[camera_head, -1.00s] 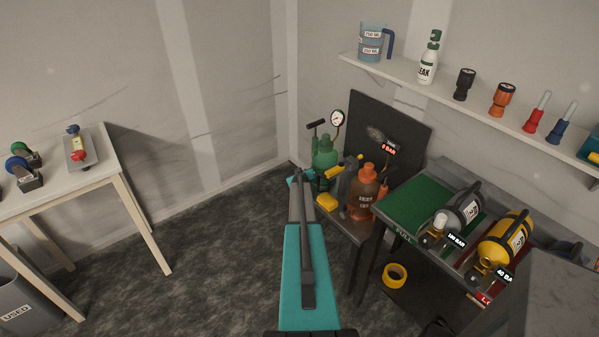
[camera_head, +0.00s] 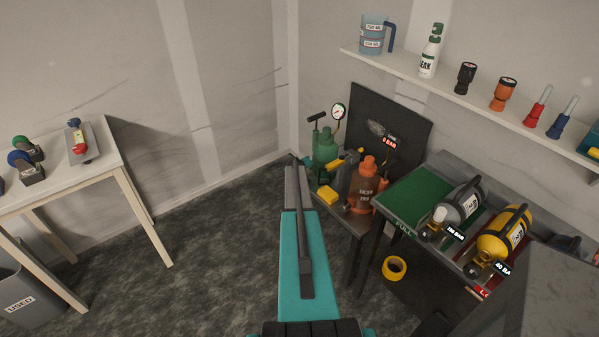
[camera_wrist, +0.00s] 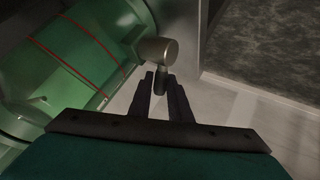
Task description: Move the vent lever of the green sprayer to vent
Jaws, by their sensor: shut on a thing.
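The green sprayer (camera_head: 325,145) stands at the back of a low bench, with a pump handle and a round gauge (camera_head: 338,111) on top. In the wrist view its green body (camera_wrist: 65,55), with red lines round it, fills the upper left. A metal hub (camera_wrist: 157,49) with a short dark lever (camera_wrist: 160,82) sits beside the body. My gripper (camera_wrist: 161,88) is shut on this dark lever, whose end lies between the two fingers. In the head view, my own arm hides the gripper and the lever. I cannot read a vent marking.
A black panel (camera_head: 400,120) stands behind. Grey and yellow cylinders (camera_head: 504,235) lie on the bench to the right.

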